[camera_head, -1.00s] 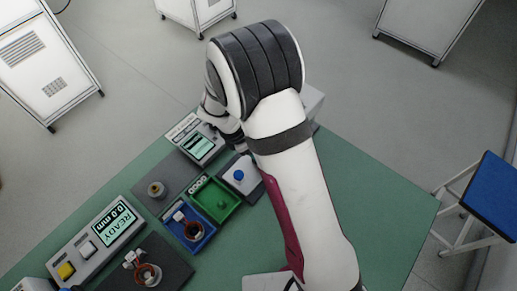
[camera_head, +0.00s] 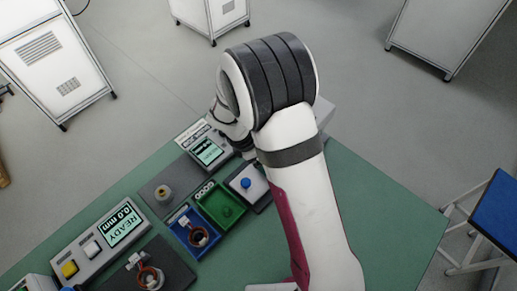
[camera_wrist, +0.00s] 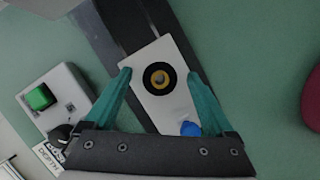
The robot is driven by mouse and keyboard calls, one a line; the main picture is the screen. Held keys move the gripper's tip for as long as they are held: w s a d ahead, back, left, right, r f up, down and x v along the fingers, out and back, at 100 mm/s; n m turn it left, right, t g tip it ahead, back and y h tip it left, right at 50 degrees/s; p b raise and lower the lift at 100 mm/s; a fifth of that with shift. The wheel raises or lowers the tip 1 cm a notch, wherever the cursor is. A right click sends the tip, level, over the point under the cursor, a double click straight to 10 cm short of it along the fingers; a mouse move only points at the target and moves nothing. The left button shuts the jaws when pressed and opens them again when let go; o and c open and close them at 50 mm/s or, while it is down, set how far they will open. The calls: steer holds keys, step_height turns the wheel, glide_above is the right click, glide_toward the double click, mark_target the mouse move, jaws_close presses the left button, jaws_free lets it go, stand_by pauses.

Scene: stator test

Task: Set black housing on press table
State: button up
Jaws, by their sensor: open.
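In the wrist view a round black housing (camera_wrist: 151,68) with a brass-coloured centre is on a white plate (camera_wrist: 148,50), which I take for the press table. The plate lies over a dark rail, and a blue knob (camera_wrist: 190,129) shows at its near edge. My gripper (camera_wrist: 160,75) is open, with one teal finger on each side of the housing and visible gaps between. I cannot tell how high the fingertips are above the plate. In the head view my arm hides the gripper and housing.
In the wrist view a box with a green button (camera_wrist: 40,97) stands left. Bench space right of my arm is clear.

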steer(key=v, duration=1.4)
steer(key=shift+r, duration=0.4)
